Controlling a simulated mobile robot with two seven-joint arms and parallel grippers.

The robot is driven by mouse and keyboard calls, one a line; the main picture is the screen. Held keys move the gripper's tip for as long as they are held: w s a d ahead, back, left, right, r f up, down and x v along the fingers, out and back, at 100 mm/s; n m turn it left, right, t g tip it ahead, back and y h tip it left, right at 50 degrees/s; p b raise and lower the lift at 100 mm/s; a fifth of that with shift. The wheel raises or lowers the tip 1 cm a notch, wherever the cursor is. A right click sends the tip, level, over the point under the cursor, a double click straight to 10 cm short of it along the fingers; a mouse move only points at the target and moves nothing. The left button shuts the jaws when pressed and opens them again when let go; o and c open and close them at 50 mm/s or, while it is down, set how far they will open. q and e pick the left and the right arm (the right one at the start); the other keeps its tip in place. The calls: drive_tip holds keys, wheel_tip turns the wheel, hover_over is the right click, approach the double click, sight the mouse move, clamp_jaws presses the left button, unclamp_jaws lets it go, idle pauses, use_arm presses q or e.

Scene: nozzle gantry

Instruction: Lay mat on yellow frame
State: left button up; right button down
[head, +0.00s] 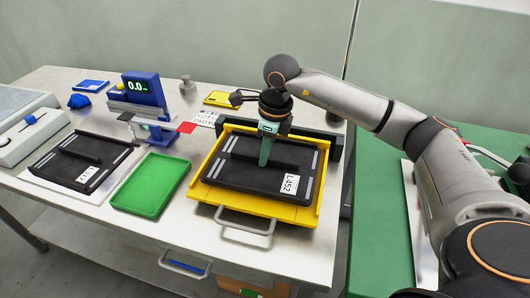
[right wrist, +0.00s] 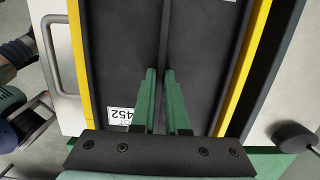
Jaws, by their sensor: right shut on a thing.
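The black mat (head: 262,167) has a raised centre rib, grey stripes and a white label reading L452. It lies over the yellow frame (head: 250,208), roughly square with it. Yellow edges show around the mat; I cannot tell whether it rests fully flat. My right gripper (head: 265,160) points down at the middle of the mat. In the right wrist view its green fingers (right wrist: 163,88) are shut on the rib of the mat (right wrist: 120,50), and the yellow frame (right wrist: 248,60) runs along both sides. My left gripper is not in view.
A green tray (head: 150,186) lies left of the frame. A second black mat (head: 75,163) lies farther left on a white sheet. A blue device with a 0.0 display (head: 140,90) stands behind. A grey handle (head: 245,222) sticks out in front of the frame.

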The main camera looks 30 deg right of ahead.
sight(272, 159)
drive_tip(key=shift+f+b, duration=0.4)
drive_tip(key=shift+f, duration=0.1)
drive_tip(key=c, duration=0.9)
unclamp_jaws()
drive_tip(key=shift+r+p, duration=0.3)
drive_tip(key=r, duration=0.4)
drive_tip(key=s+r, duration=0.1)
drive_tip(key=r, duration=0.3)
drive_tip(key=d+r, duration=0.1)
drive_tip(key=r, duration=0.3)
drive_tip(key=shift+s+r+p, duration=0.15)
drive_tip(key=shift+r+p, duration=0.1)
drive_tip(key=shift+p, duration=0.05)
